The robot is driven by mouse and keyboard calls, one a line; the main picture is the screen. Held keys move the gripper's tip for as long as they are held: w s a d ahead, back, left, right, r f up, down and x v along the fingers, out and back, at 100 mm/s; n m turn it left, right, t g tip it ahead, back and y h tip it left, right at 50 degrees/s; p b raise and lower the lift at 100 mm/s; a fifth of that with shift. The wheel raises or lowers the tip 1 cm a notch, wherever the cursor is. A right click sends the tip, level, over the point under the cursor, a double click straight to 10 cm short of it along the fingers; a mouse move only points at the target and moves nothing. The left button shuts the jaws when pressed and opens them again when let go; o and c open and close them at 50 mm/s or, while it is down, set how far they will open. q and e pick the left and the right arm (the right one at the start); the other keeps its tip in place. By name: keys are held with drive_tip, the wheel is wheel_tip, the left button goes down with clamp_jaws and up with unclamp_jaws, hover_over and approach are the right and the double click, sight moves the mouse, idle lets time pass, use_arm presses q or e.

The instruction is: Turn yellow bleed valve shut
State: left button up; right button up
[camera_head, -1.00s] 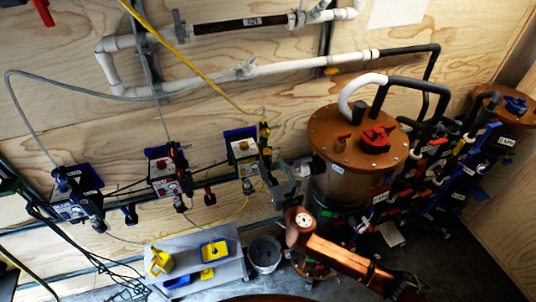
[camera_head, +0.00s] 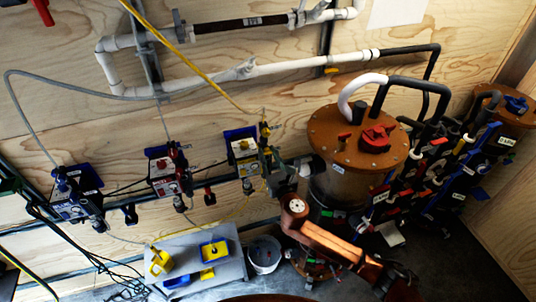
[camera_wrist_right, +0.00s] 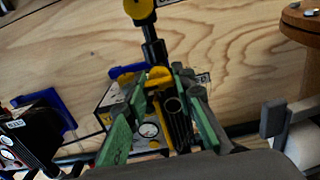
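The yellow bleed valve (camera_wrist_right: 158,78) shows in the right wrist view between my green finger pads, in front of a white gauge box. In the head view its box (camera_head: 243,148) is the rightmost of the row, and the valve itself is small and partly hidden by my gripper. My right gripper (camera_head: 270,160) is at the right side of this box. In the right wrist view the right gripper (camera_wrist_right: 168,80) has its fingers apart, one on each side of the yellow part. Whether they touch it I cannot tell. My left gripper is not in view.
A red-valve box (camera_head: 168,172) and a blue-valve box (camera_head: 76,193) stand to the left. A copper-coloured filter tank (camera_head: 352,145) with a red knob is at the right. A grey stand (camera_head: 205,262) with yellow items and a white bucket (camera_head: 264,255) are below.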

clamp_jaws()
drive_tip(key=shift+m, duration=0.7)
drive_tip(key=o, duration=0.6)
unclamp_jaws()
drive_tip(key=shift+o, duration=0.2)
drive_tip(key=shift+s, duration=0.15)
drive_tip(key=v, duration=1.1)
drive_tip(key=shift+s+d, duration=0.2)
drive_tip(key=shift+s, duration=0.15)
drive_tip(key=shift+c, duration=0.3)
